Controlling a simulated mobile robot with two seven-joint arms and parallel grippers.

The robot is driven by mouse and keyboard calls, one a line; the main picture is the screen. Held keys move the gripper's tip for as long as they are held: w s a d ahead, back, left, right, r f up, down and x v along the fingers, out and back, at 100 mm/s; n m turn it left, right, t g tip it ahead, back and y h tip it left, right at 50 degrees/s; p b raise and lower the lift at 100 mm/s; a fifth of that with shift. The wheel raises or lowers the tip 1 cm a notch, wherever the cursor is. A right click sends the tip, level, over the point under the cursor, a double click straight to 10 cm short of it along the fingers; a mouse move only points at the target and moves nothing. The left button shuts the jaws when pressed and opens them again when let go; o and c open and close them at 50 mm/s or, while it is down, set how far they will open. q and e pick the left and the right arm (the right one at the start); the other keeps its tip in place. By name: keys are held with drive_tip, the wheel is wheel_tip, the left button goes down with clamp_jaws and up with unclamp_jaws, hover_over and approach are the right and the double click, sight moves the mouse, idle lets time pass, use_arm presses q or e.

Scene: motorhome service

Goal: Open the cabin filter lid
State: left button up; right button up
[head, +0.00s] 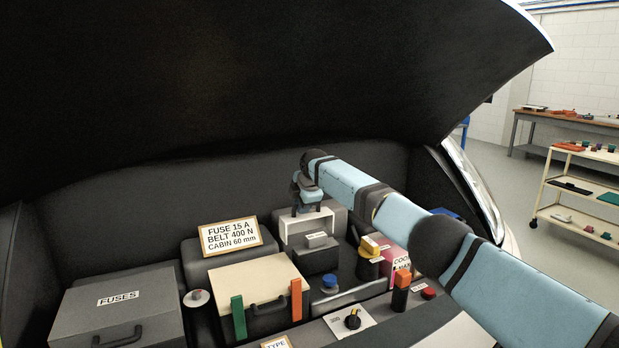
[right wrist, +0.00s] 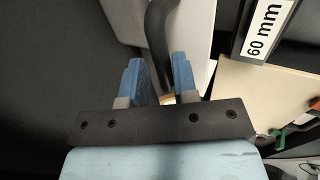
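A pale, upright box-like part (head: 326,218) stands at the back of the engine bay, under my right gripper (head: 306,192). I take it for the cabin filter lid, though no label on it can be read. In the right wrist view a pale panel (right wrist: 195,30) carries a curved black handle (right wrist: 158,40). The blue fingers of my right gripper (right wrist: 160,83) are apart, with the handle's end between them. Contact with the handle cannot be made out. My left gripper is not in view.
A cream-lidded box (head: 255,272) with green and orange clips stands front left of the gripper. A sign (head: 231,236) reads CABIN 60 mm. A grey FUSES box (head: 118,308) is far left. The raised hood (head: 250,80) hangs above my right arm.

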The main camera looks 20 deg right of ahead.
drive_tip(key=v, duration=1.2)
drive_tip(key=shift+r, duration=0.25)
drive_tip(key=shift+f, duration=0.1)
